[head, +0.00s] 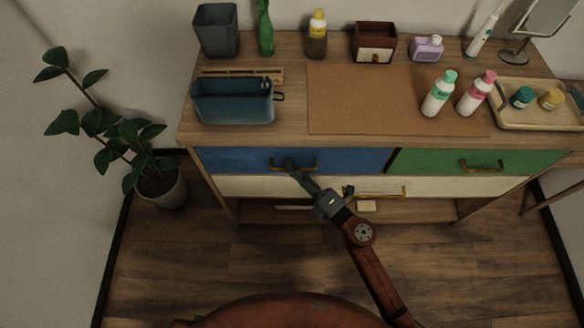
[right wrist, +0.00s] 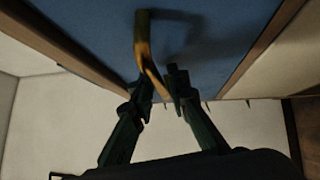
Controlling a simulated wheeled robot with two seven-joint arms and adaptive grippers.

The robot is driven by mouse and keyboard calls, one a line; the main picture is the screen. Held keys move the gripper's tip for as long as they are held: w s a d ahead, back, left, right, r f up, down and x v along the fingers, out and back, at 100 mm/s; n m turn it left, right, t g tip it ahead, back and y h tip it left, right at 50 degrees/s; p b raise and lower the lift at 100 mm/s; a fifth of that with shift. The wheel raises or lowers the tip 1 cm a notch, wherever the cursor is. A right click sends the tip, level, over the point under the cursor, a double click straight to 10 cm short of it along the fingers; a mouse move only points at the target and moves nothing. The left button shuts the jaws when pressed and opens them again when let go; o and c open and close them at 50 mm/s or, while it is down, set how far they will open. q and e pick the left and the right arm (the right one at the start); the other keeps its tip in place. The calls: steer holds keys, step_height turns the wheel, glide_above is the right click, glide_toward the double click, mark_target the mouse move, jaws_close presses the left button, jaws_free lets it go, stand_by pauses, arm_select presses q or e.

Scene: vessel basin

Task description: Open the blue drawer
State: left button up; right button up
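The blue drawer (head: 235,160) is at the upper left of the wooden cabinet's front, and its face looks flush with the green drawer beside it. Its brass handle (head: 307,168) is partly hidden by my right gripper (head: 291,166), which reaches it from below right. In the right wrist view, the two dark fingertips (right wrist: 160,86) come together on either side of the brass handle (right wrist: 143,45), with the blue face (right wrist: 205,40) behind. The right gripper looks shut on the handle. My left gripper is not in view.
The green drawer (head: 435,161) is to the right and a cream drawer (head: 250,187) below, both with brass handles. A potted plant (head: 160,185) stands left of the cabinet. Bottles, bins and a tray (head: 540,118) crowd the cabinet top. The floor in front is clear.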

steer(key=shift+c, duration=0.6)
jaws_close()
steer(key=shift+s, duration=0.15)
